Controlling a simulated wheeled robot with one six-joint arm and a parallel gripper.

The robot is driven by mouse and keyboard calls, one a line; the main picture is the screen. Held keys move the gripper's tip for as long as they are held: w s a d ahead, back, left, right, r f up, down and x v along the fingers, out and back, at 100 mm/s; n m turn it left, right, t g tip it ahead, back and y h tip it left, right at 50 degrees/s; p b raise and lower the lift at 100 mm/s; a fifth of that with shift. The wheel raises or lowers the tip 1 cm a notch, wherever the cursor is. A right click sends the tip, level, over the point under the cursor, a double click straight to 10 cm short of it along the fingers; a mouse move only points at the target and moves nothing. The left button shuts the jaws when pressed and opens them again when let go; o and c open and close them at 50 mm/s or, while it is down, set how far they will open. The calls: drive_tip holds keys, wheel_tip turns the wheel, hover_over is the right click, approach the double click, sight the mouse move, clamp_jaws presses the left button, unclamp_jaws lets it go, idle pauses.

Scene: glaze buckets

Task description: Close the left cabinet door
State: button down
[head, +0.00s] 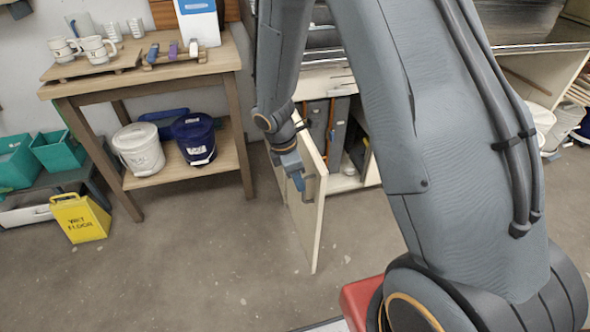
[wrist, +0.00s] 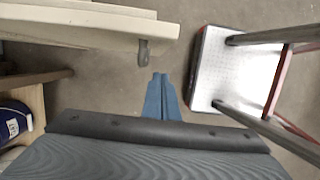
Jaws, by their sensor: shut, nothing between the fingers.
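The left cabinet door (head: 305,205) is a pale panel. It stands swung open, out from the cabinet, with the cabinet's inside showing behind it. Its grey handle (head: 309,187) is on the face toward my gripper. My gripper (head: 298,184) is shut and empty, close beside the handle; in the head view I cannot tell whether they touch. In the wrist view the door (wrist: 95,25) runs along the top left, its handle (wrist: 144,50) sticks out downward, and my gripper's blue fingertips (wrist: 156,76) are just below the handle with a small gap.
A wooden table (head: 225,58) with mugs stands at the left, a white bucket (head: 139,150) and a dark blue bucket (head: 194,139) on its lower shelf. A yellow wet-floor sign (head: 80,218) is beside it. A step stool (wrist: 212,75) stands right of my gripper. Floor before the door is clear.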

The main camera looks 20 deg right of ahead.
drive_tip(key=shift+d+f+p, duration=0.15)
drive_tip(key=shift+d+p, duration=0.4)
drive_tip(key=shift+d, duration=1.5)
drive_tip(key=shift+d, duration=0.1)
